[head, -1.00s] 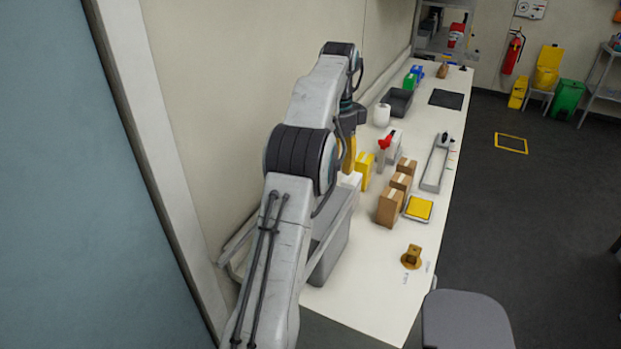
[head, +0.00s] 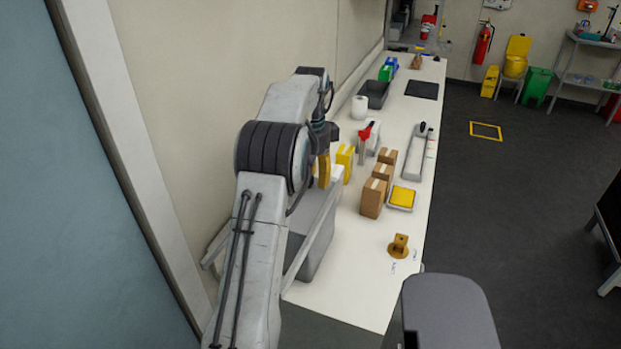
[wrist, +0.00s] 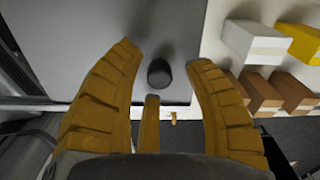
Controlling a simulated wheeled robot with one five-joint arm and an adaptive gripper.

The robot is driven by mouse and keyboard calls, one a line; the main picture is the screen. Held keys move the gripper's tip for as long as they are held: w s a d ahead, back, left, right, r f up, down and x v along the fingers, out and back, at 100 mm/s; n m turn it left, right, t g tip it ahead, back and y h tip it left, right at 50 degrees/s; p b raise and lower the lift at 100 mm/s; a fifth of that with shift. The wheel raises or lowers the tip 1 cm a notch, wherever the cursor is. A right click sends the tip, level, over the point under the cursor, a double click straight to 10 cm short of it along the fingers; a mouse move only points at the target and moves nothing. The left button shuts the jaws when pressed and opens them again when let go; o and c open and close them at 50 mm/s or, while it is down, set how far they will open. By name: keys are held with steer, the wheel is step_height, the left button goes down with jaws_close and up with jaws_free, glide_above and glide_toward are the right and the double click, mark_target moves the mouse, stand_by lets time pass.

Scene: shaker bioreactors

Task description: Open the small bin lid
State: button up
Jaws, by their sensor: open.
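The small bin (head: 318,243) is a grey box at the near left end of the white table, by the wall, partly hidden behind my arm. In the wrist view its flat grey lid (wrist: 90,55) appears closed, with a short dark round knob (wrist: 159,74) standing on it. My gripper (wrist: 165,55) is open, its yellow segmented fingers on either side of the knob, with clear gaps; contact is not visible. In the head view a yellow finger of my gripper (head: 323,170) hangs over the bin.
A yellow box (head: 345,162) and several brown boxes (head: 372,198) stand right of the bin. A yellow-topped tray (head: 402,197) and a brass-coloured piece (head: 398,246) sit near the table's right edge. A grey chair (head: 450,312) stands at the near right.

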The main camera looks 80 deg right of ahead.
steer(key=shift+o, duration=0.2)
steer(key=shift+f, duration=0.1)
jaws_close()
stand_by(0.5)
